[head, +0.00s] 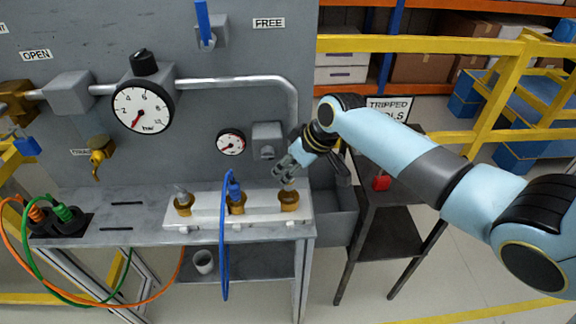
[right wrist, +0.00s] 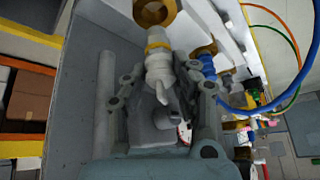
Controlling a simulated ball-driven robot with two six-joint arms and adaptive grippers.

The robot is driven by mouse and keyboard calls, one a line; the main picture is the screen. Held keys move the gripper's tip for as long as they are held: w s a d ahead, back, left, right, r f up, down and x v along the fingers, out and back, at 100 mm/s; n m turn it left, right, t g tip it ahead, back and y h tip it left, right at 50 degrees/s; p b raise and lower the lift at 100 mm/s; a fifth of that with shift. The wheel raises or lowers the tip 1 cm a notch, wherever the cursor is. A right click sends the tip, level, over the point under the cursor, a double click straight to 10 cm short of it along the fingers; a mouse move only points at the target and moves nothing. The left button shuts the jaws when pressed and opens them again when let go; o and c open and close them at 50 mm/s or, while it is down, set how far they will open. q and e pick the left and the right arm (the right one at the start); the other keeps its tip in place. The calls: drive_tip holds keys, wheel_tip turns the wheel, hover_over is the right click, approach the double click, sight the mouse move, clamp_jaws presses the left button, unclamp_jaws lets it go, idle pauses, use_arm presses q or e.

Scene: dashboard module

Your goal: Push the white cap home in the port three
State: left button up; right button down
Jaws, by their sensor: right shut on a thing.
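The white port block (head: 262,218) lies on the grey bench, with three brass ports in a row. The right-hand brass port (head: 289,200) has an open top in the head view. My right gripper (head: 285,168) is just above it, reaching down from the right. In the right wrist view, the gripper (right wrist: 162,85) is shut on the white cap (right wrist: 158,65), which has a yellowish band. The cap points towards a brass port (right wrist: 153,10), very near it; I cannot tell whether they touch. The cap is mostly hidden in the head view. My left gripper is not in view.
A blue hose (head: 225,250) plugs into the middle port and hangs over the bench front. The left port (head: 183,204) carries a pale fitting. A grey panel with gauges stands behind. A dark side table (head: 385,215) stands at right.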

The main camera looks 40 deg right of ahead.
sight(288, 187)
drive_tip(key=shift+f+b, duration=0.45)
drive_tip(key=shift+f, duration=0.55)
drive_tip(key=shift+r, duration=0.1)
drive_tip(key=shift+p, duration=0.65)
idle(0.7)
drive_tip(key=shift+f+b, duration=1.5)
drive_tip(key=shift+f, duration=0.6)
drive_tip(key=c, duration=1)
unclamp_jaws()
